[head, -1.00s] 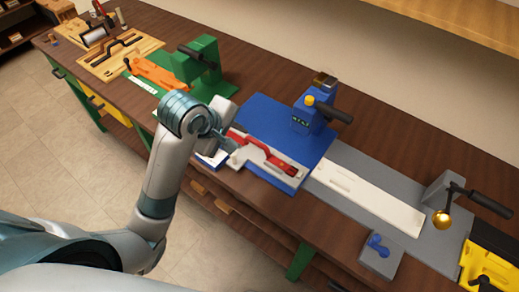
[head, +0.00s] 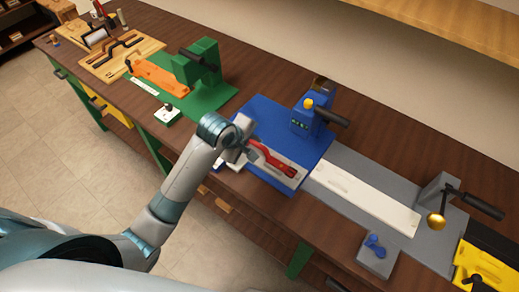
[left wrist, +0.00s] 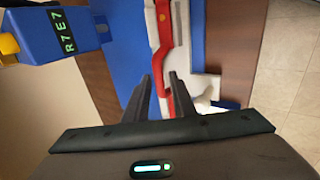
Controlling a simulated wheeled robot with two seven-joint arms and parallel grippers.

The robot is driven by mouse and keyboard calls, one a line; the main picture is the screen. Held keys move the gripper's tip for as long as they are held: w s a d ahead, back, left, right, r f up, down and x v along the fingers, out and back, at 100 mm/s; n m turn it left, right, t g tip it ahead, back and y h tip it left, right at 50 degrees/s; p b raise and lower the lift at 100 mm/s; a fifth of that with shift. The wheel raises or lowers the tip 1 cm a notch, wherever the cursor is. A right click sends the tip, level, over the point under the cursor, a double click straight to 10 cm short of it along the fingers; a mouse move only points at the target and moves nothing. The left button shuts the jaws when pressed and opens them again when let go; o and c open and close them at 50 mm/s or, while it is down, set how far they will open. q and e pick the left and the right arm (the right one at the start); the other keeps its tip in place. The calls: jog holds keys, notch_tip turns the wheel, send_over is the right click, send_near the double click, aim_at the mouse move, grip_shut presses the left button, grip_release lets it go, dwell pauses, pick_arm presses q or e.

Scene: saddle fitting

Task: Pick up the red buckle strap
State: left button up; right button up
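The red buckle strap (head: 273,160) lies on a pale holder at the front of the blue station (head: 262,118). In the left wrist view the strap (left wrist: 162,45) runs lengthwise from the top edge down to the fingers. My left gripper (left wrist: 163,85) is open, with its two dark fingers apart and the strap's near part showing between them. I cannot tell whether the fingers reach down around it. In the head view my left gripper (head: 247,158) is over the strap's left end and hides part of it. My right gripper is not in view.
A blue press (head: 310,118) with a black lever stands behind the strap. A green press (head: 197,64) with an orange piece (head: 160,76) is to the left. A grey station with a long white plate (head: 365,198) and a brass-knobbed lever is to the right.

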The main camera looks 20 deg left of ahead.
aim_at(258, 145)
pick_arm(q)
jog(key=shift+w+f, duration=0.15)
dwell(0.3)
jog(key=shift+w+d+f+p, duration=0.15)
jog(key=shift+w+f+p, duration=0.2)
jog(key=shift+f+p, duration=0.15)
jog(key=p+x, duration=0.1)
jog(key=x, duration=0.1)
jog(key=shift+w+f, duration=0.15)
jog(key=shift+w, duration=0.1)
jog(key=shift+w+d+f, duration=0.15)
jog(key=shift+w+f, duration=0.15)
jog(key=shift+f, duration=0.25)
grip_shut()
